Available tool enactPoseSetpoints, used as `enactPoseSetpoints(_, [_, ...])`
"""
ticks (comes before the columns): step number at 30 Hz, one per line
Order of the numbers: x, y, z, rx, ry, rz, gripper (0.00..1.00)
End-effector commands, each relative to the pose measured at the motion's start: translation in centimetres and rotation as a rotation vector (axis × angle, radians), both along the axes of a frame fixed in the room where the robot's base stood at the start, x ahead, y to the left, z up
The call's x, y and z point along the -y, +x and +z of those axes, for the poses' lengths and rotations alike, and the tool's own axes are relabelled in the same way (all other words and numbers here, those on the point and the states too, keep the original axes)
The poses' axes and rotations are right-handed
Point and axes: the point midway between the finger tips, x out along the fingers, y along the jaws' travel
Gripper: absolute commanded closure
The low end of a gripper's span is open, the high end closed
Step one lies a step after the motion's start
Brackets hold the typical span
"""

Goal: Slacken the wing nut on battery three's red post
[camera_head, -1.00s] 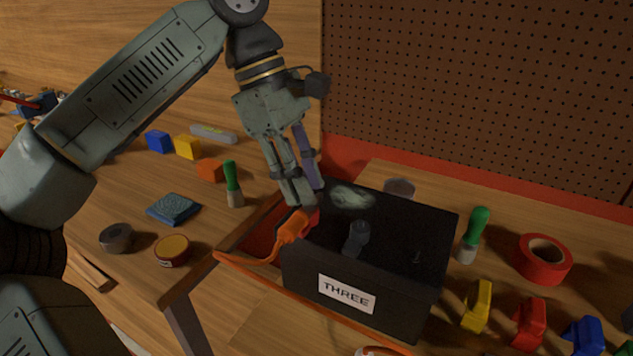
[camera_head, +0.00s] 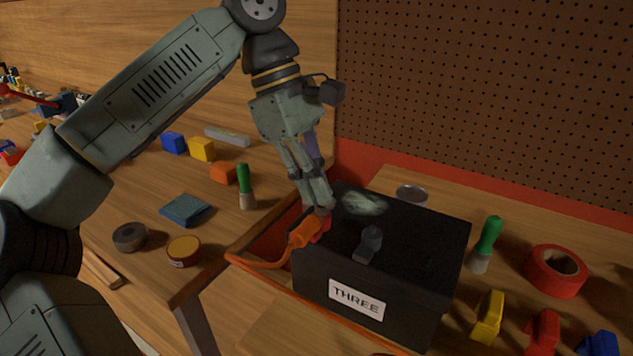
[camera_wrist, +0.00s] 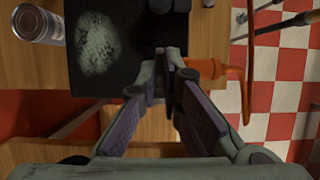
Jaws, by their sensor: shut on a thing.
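The black battery (camera_head: 415,245) bears a white label reading THREE (camera_head: 357,299). Its red post (camera_head: 322,226) is at the near left corner of the top, with the orange cable lug (camera_head: 301,232) against it. My gripper (camera_head: 321,207) reaches down from above, its fingertips at the top of this post. It is shut on the wing nut, which the fingertips almost wholly hide. In the wrist view my gripper (camera_wrist: 165,62) has its tips together at the battery's edge, beside the orange lug (camera_wrist: 221,70).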

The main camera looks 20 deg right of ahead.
Motion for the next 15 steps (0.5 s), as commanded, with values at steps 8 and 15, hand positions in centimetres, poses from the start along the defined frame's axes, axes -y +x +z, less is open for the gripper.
enactPoseSetpoints(8, [0.0,-0.01,-0.02,0.0,0.0,0.01,1.0])
enactPoseSetpoints(15, [-0.07,-0.08,-0.12,0.001,-0.002,0.094,1.0])
